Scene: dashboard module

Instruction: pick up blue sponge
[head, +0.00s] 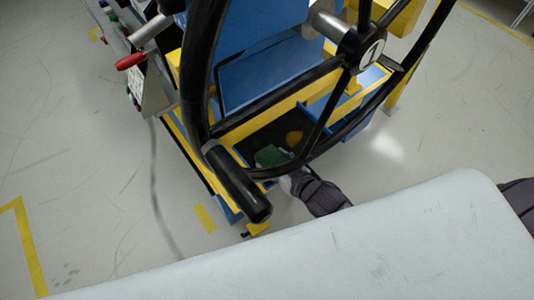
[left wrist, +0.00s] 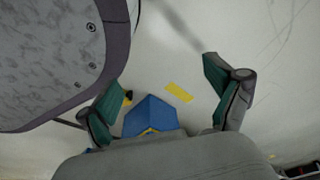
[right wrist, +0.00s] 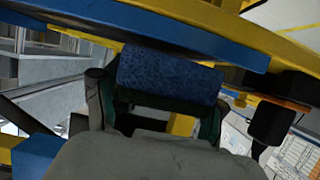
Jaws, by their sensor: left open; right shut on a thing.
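The blue sponge (right wrist: 172,76) is a speckled blue block in the right wrist view. My right gripper (right wrist: 155,98) is shut on it, with a finger at each side. In the head view my right gripper (head: 274,157) is low behind the black wheel rim, partly hidden, at the yellow-edged tray. I cannot make out the sponge clearly there. My left gripper (left wrist: 163,80) is open and empty in the left wrist view, above the floor. It is not seen in the head view.
A black wheel (head: 212,60) with a knob handle (head: 237,184) stands over the blue and yellow module. A blue beam (right wrist: 190,38) runs just above the sponge in the right wrist view. A red-handled lever (head: 131,61) is at left. The floor around is clear.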

